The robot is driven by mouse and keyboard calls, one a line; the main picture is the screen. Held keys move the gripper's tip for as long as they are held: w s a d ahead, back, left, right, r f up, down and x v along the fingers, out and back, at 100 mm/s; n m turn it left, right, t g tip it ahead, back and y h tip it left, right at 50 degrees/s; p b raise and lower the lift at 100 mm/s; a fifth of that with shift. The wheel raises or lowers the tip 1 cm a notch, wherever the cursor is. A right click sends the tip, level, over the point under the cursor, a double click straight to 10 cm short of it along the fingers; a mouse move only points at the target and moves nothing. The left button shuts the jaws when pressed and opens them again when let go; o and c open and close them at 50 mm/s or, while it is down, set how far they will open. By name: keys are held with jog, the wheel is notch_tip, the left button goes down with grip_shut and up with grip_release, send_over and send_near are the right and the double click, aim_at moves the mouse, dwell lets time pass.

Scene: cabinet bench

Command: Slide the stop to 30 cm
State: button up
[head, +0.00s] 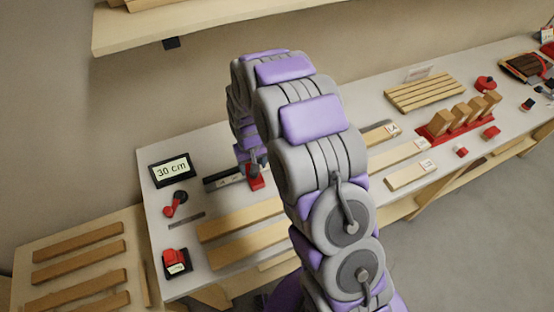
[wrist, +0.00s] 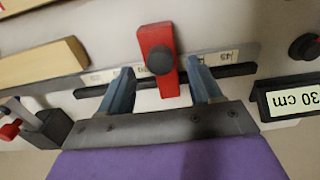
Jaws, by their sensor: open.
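The stop is a red block (wrist: 167,86) with a dark round knob, set across a dark rail (wrist: 232,71) with a pale scale strip. The strip's number tags (wrist: 222,58) are too small and turned to read surely. My gripper (wrist: 162,69) is open in the wrist view, one blue-grey finger on each side of the stop, with a small gap at each side. In the head view the stop (head: 256,178) shows low beside my arm, which hides much of the rail. A display (head: 171,170) reads 30 cm; it also shows upside down in the wrist view (wrist: 294,99).
Wooden boards (head: 240,222) lie in front of the rail. A red knob piece (head: 174,204) and a red-and-black device (head: 176,263) sit at the left end of the bench. A red rack with wooden blocks (head: 462,116) stands right. A shelf (head: 190,25) hangs above.

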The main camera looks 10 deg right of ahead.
jog(key=shift+r+p, duration=0.65)
jog(key=shift+r, duration=2.15)
jog(key=shift+s+d+r, duration=0.1)
jog(key=shift+s+r, duration=0.1)
jog(key=shift+r, duration=0.15)
jog(key=s+d+r+m+b, duration=0.1)
jog(key=s+d+r+b, duration=0.15)
jog(key=s+r, duration=0.4)
jog(key=s+d+r+b, duration=0.1)
jog(key=s+d+r, duration=0.3)
jog(key=s, duration=0.5)
jog(key=s+d+r+g+b, duration=0.1)
jog(key=s, duration=0.8)
jog(key=s+d+r+m+b, duration=0.1)
jog(key=s+b, duration=0.1)
jog(key=s, duration=0.8)
jog(key=shift+s+d+g, duration=0.15)
jog(key=shift+d+g, duration=0.05)
jog(key=shift+g, duration=0.2)
jog(key=shift+r, duration=0.1)
